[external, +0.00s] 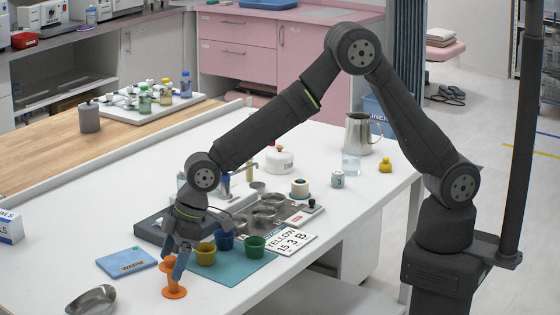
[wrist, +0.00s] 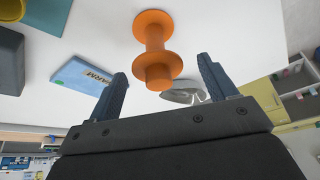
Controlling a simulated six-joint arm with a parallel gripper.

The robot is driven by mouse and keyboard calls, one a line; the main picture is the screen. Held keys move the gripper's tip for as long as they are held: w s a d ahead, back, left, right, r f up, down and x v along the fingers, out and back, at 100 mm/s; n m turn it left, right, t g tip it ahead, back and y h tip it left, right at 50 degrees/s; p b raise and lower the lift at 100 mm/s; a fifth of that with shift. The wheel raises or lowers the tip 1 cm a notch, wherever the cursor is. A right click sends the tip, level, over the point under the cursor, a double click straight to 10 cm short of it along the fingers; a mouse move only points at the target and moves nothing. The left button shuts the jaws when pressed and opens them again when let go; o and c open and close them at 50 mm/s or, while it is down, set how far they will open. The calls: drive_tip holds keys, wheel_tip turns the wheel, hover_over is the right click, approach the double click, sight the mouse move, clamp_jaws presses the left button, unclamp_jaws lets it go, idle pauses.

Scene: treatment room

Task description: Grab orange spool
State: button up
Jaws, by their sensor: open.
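The orange spool (external: 173,279) stands on the white table near its front edge, in the lower left of the external view. In the wrist view the orange spool (wrist: 155,45) shows its flanges and a narrower middle, and lies ahead of and between the two fingers. My gripper (external: 175,262) is open and points down at the spool's upper part. In the wrist view my gripper (wrist: 162,75) has its fingers apart, one to each side of the spool. No finger clearly touches it; the external view does not show the exact gap.
A white card (external: 289,241) lies to the right.

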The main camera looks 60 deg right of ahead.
drive_tip(key=shift+x, duration=1.45)
drive_tip(key=shift+w, duration=0.1)
drive_tip(key=c, duration=1.1)
drive_tip(key=shift+o, duration=0.2)
drive_tip(key=shift+r, duration=0.1)
wheel_tip(320, 180, up, 10)
drive_tip(key=shift+f, duration=0.1)
